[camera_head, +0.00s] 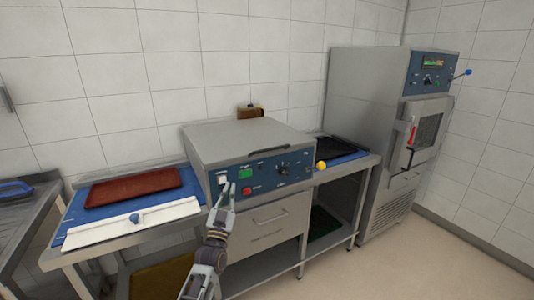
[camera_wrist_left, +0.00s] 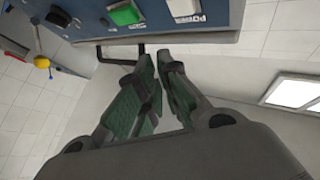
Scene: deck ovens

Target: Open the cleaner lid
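The cleaner is a grey metal box with a flat grey lid (camera_head: 245,140) on top, and the lid looks closed. Its blue front panel (camera_head: 262,173) carries a green display, a red button and a black dial; the panel also shows in the left wrist view (camera_wrist_left: 235,14). My left gripper (camera_head: 227,187) is in front of the panel's left part. Its green-padded fingers (camera_wrist_left: 157,58) are apart, with tips close to the bar; I see nothing held between them. My right gripper is not in view.
A reddish-brown tray (camera_head: 133,187) lies on a blue surface left of the cleaner, behind a white strip (camera_head: 125,223). A yellow knob (camera_head: 320,165) sticks out at the cleaner's right. A tall oven (camera_head: 375,105) stands farther right. The floor at front right is clear.

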